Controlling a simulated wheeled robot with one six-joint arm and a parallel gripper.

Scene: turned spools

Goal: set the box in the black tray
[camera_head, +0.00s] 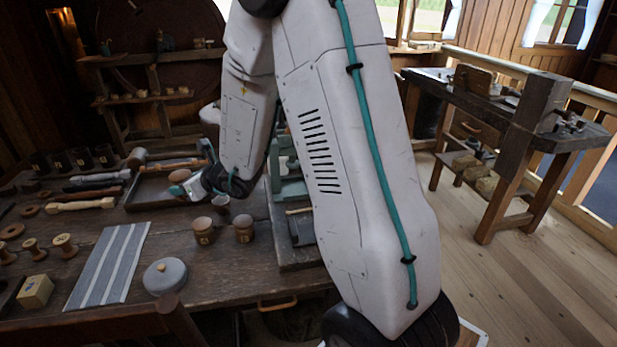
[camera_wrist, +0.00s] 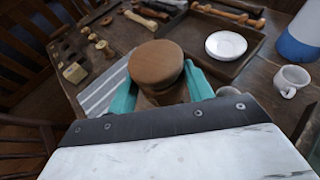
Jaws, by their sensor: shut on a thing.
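The box, a round brown lidded one (camera_wrist: 158,64), is gripped between my gripper's teal fingers (camera_wrist: 158,92) in the wrist view. Its lid faces up and its lower part is mostly hidden. In the head view my gripper (camera_head: 185,186) is over the bench near the dark tray, and a brown round top (camera_head: 180,175) shows at its fingers. The dark tray (camera_head: 148,192) has low walls and also shows in the wrist view (camera_wrist: 196,48), beyond the box and to its right. A white saucer (camera_wrist: 226,45) lies in it. The box appears outside the tray; its height is unclear.
A white mug (camera_wrist: 290,80) stands right of the tray.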

